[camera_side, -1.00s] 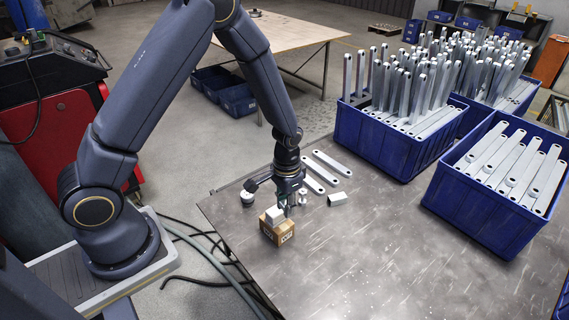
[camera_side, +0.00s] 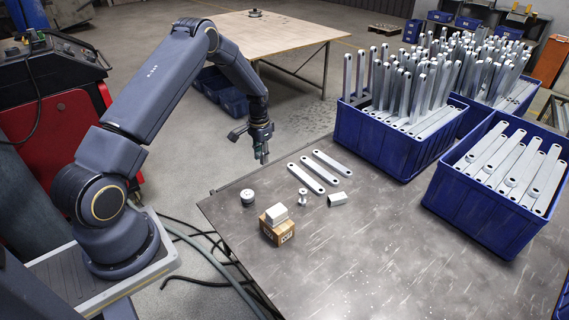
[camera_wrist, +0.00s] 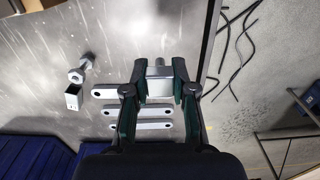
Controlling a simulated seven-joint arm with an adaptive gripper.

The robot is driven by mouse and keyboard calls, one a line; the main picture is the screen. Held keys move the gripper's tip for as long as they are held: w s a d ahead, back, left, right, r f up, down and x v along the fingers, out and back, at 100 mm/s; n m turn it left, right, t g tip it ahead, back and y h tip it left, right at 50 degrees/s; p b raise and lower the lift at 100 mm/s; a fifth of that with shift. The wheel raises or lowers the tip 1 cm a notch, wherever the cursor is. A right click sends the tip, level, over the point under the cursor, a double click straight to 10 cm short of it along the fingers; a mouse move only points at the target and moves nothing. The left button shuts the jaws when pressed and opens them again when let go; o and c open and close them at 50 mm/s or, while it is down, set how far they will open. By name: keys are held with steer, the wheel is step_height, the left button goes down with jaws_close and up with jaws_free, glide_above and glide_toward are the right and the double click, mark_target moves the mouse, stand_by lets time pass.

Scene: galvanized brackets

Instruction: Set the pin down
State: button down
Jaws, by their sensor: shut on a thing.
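My gripper (camera_side: 261,146) is raised at the far left edge of the table (camera_side: 400,260), clear of the tabletop. In the wrist view my gripper (camera_wrist: 160,82) is shut on a silvery stepped metal piece, the pin (camera_wrist: 158,72), with a narrow end and a wider body. The fingers cover its sides. In the side view the held pin is too small to make out clearly. A separate bolt-like part (camera_side: 302,198) stands on the table; it also shows in the wrist view (camera_wrist: 80,69).
A pale block (camera_side: 277,213) rests on a cardboard box (camera_side: 277,235). Beside them are a round metal part (camera_side: 247,198), a square tube (camera_side: 338,199) and three flat brackets (camera_side: 319,172). Blue crates (camera_side: 480,218) hold brackets at right. The front tabletop is clear.

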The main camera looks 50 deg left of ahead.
glide_above(275, 173)
steer(key=f, duration=0.7)
steer(key=shift+s+d, duration=0.15)
steer(key=shift+s, duration=0.05)
steer(key=shift+w+f, duration=0.15)
steer(key=shift+f, duration=1.5)
steer(key=c, duration=1)
jaws_free()
steer(key=shift+f, duration=0.15)
steer(key=shift+o, duration=0.2)
